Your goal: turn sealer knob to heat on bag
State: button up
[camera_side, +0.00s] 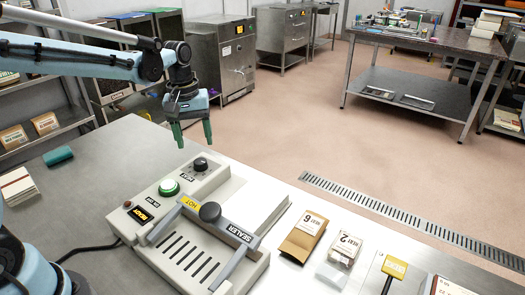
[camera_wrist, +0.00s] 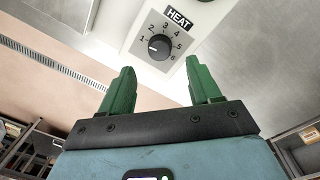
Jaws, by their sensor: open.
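The sealer (camera_side: 185,225) is a pale machine on the grey bench. Its black heat knob (camera_side: 200,164) sits at the far end; the wrist view shows the knob (camera_wrist: 160,47) on a dial numbered 1 to 6 under a HEAT label. Its white mark points left, near 1. My gripper (camera_side: 193,137) has green fingers, open and empty, above and just beyond the knob, apart from it. In the wrist view my gripper (camera_wrist: 160,70) has its fingertips either side below the dial. A brown bag (camera_side: 303,238) seems labelled HEAT 6; a pale bag (camera_side: 343,252) seems labelled HEAT 2.
The sealer's lever bar (camera_side: 220,222) has a black handle and a yellow HOT tag. A green button (camera_side: 169,187) stands near the knob. A teal roll (camera_side: 58,156) lies at left.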

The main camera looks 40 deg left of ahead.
aim_at(200, 161)
jog(key=shift+w+d+f, duration=0.1)
jog(key=shift+d+f, duration=0.05)
jog(key=shift+f, duration=3.05)
jog(key=shift+c, duration=0.2)
jog(key=c, duration=1)
jog(key=shift+m, duration=0.3)
jog(key=m, duration=0.3)
jog(key=shift+m, duration=2.1)
